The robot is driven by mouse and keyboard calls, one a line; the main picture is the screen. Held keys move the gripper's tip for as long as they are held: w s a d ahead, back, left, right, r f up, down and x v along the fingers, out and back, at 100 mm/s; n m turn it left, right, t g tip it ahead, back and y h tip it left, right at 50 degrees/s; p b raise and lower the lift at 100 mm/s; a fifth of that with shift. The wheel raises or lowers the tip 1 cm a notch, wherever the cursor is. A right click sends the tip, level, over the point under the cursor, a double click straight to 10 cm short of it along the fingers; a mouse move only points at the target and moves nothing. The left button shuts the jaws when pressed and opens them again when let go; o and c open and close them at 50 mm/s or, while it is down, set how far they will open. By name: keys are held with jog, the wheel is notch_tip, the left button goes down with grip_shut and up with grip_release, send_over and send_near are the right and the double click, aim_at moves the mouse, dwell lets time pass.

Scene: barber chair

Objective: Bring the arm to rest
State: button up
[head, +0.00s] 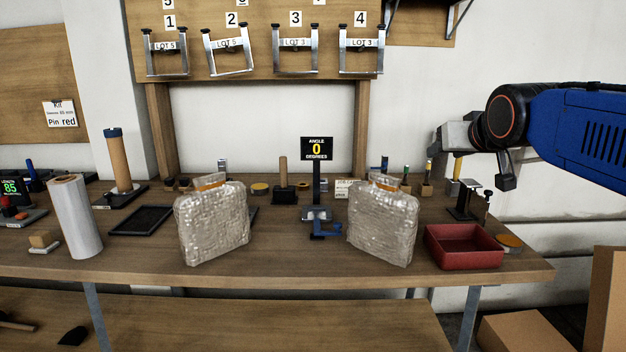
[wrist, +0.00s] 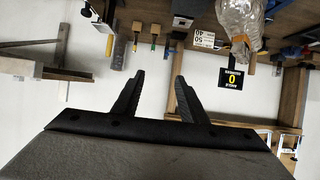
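My arm, with a blue link, reaches in from the right edge of the head view. My gripper (wrist: 157,88) shows in the wrist view with its two dark fingers apart and nothing between them. In the head view my wrist end is raised above the right end of the wooden workbench (head: 290,262), over the red tray, and the fingers cannot be made out clearly there. The wrist view is upside down, with the bench items along its top.
Two bubble-wrapped packages (head: 212,225) (head: 383,222) stand on the bench. A red tray (head: 465,250) sits at the right end. A display reading 0 degrees (head: 317,149) stands mid-bench. A white roll (head: 76,217) stands left. Numbered metal frames (head: 296,50) hang above. Cardboard boxes (head: 527,332) stand at lower right.

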jog(key=s+f+g, duration=0.8)
jog(key=s+f, duration=1.9)
jog(key=f, duration=0.3)
jog(key=shift+a+f, duration=0.15)
jog(key=shift+f, duration=0.1)
